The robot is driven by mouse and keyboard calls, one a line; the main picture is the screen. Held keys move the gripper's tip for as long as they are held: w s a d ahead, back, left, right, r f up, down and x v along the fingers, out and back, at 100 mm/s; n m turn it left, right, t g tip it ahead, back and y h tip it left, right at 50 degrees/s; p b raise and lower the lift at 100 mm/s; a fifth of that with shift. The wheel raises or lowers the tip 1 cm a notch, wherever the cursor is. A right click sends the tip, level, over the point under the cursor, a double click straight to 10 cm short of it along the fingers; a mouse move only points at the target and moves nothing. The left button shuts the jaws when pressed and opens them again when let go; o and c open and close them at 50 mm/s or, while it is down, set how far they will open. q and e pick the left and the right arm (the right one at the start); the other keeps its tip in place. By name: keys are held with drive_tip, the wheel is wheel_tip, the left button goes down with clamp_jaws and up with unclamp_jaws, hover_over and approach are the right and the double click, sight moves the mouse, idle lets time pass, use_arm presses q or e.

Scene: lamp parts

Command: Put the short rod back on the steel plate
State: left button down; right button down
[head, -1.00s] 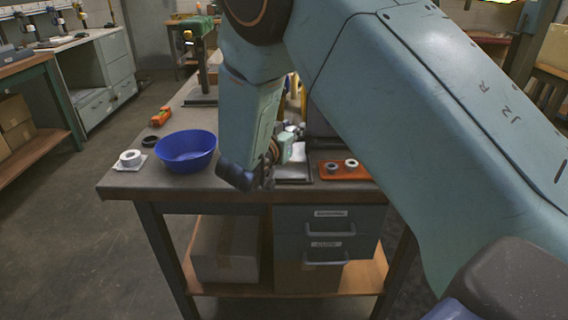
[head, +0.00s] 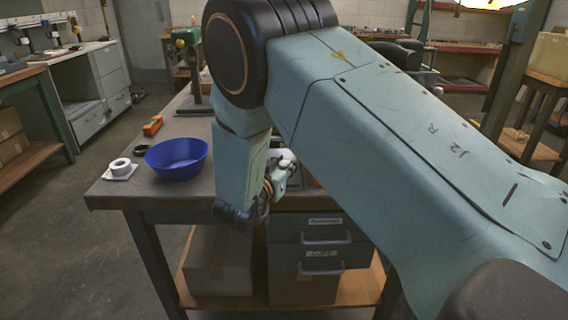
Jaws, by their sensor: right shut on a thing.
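My right arm crosses the view from the right, and its forearm hangs down in front of the workbench (head: 185,192). My right gripper (head: 284,166) is partly visible beyond the wrist, over the bench's front part. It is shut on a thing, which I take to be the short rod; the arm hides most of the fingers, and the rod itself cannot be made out. The steel plate is hidden behind my arm and gripper. My left gripper is not in view.
A blue bowl (head: 178,160) stands left of my forearm. A white ring on a pale square (head: 120,168), a dark ring (head: 139,150) and an orange tool (head: 153,126) lie near the bench's left edge. Drawers (head: 320,244) sit below the bench top.

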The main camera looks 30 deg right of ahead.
drive_tip(key=c, duration=1.3)
unclamp_jaws()
drive_tip(key=shift+d+f, duration=0.15)
drive_tip(key=shift+f, duration=0.05)
drive_tip(key=shift+o, duration=1.2)
drive_tip(key=shift+w, duration=0.1)
drive_tip(key=shift+r, duration=0.1)
drive_tip(key=shift+r, duration=0.2)
drive_tip(key=p+v, duration=0.1)
drive_tip(key=v, duration=0.5)
drive_tip(key=shift+r+p, duration=0.15)
drive_tip(key=shift+p, duration=0.2)
drive_tip(key=p, duration=0.2)
drive_tip(key=shift+a+p, duration=0.3)
drive_tip(key=shift+p, duration=0.05)
drive_tip(key=p+v, duration=0.5)
drive_tip(key=p, duration=0.9)
drive_tip(key=shift+s+a+p, duration=0.1)
drive_tip(key=shift+s+p, duration=0.25)
